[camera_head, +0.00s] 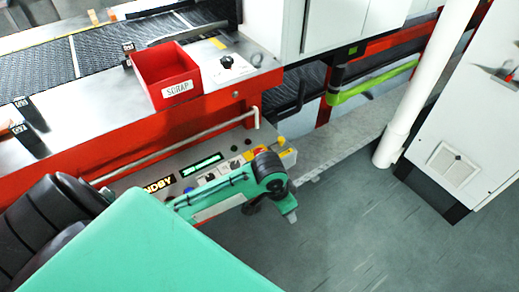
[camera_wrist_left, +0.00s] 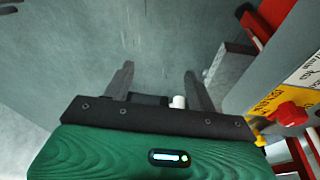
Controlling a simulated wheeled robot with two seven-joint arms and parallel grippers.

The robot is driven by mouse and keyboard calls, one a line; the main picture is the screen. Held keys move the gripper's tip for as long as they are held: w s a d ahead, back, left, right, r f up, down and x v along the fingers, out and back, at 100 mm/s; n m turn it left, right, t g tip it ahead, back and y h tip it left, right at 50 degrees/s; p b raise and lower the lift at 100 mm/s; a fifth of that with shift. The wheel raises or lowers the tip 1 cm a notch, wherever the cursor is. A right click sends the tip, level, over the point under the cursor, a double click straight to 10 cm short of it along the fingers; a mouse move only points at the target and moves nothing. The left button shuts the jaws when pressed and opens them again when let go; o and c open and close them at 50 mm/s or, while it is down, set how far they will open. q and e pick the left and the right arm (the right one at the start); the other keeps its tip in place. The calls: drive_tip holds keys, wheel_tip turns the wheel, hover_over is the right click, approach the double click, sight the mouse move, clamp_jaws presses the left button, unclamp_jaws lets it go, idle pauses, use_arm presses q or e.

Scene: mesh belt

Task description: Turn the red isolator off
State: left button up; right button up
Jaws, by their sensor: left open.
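In the left wrist view, a red knob (camera_wrist_left: 290,113) stands on a yellow plate (camera_wrist_left: 268,102) on the side of a grey housing at the right edge. It appears to be the red isolator. My left gripper (camera_wrist_left: 158,82) is open, with nothing between its fingers. The knob is to the right of the fingers and apart from them. In the head view my green left arm (camera_head: 225,193) reaches over the control panel (camera_head: 150,172), and its end is beyond the panel's right end. My right gripper is out of view.
A red SCRAP bin (camera_head: 165,77) and a black knob (camera_head: 227,62) are on the machine's top. A metal rail (camera_head: 180,145) runs along its red front. A white post (camera_head: 420,90) and a white cabinet (camera_head: 470,125) stand at the right. The floor (camera_head: 370,230) between is clear.

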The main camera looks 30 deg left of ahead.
use_arm(q)
drive_tip(key=w+a+r+g+y, duration=0.1)
drive_tip(key=w+a+r, duration=0.3)
drive_tip(key=w+a, duration=0.35)
drive_tip(key=n+g+y, duration=0.1)
drive_tip(key=n, duration=0.2)
approach(259, 151)
wheel_tip(259, 151, down, 8)
drive_tip(key=shift+d, duration=0.15)
drive_tip(key=shift+f, duration=0.3)
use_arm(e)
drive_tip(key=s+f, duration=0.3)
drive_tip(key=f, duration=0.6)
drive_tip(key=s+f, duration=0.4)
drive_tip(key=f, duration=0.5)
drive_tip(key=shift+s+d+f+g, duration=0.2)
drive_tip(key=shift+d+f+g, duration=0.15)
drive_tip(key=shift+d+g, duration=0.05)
use_arm(q)
drive_tip(key=shift+c, duration=0.4)
